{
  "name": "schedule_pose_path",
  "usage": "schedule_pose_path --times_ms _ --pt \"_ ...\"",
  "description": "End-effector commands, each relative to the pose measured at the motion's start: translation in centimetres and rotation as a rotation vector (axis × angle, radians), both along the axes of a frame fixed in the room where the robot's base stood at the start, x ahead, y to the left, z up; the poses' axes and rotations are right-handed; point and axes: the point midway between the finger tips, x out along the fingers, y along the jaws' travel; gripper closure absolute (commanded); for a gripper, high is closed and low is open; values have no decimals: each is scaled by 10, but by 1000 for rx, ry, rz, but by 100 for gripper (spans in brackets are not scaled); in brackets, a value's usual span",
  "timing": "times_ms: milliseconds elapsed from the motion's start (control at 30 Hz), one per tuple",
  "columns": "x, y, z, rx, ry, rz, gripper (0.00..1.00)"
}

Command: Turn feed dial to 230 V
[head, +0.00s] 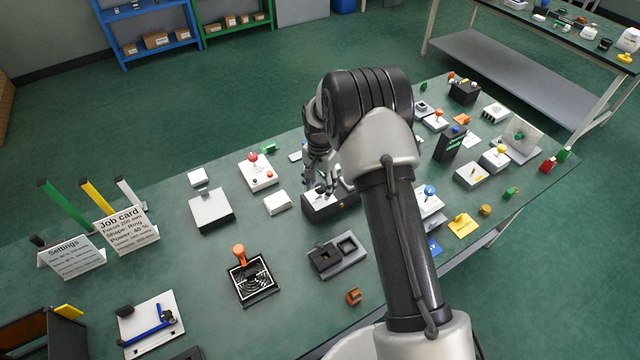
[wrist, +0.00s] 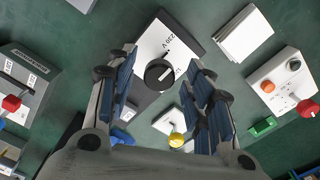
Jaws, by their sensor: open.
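The feed dial is a black round knob (wrist: 160,74) with a white pointer line, on a white-topped plate (wrist: 181,38) printed "230 V". In the wrist view it lies between the two fingers of my gripper (wrist: 162,68), with visible space on both sides. The fingers are open and hold nothing. The white pointer mark shows on the knob's right part; I cannot tell exactly which label it points to. In the head view my gripper (head: 318,178) is over the dial's dark box (head: 330,208), and my arm and fingers hide much of it.
A white box with a red-topped lever (head: 258,172) stands behind left. A small white block (head: 277,203) and a grey two-socket block (head: 338,254) are near the dial box.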

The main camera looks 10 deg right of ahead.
Motion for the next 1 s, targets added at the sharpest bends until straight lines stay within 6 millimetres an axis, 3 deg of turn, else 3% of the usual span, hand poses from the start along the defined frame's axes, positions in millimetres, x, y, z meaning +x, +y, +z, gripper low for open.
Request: schedule_pose_path --times_ms 367,800,1000 --pt "1 0 10 0 -3 -1 52" --pt "1 0 96 0 -3 0 52" --pt "0 0 117 0 0 0 52"
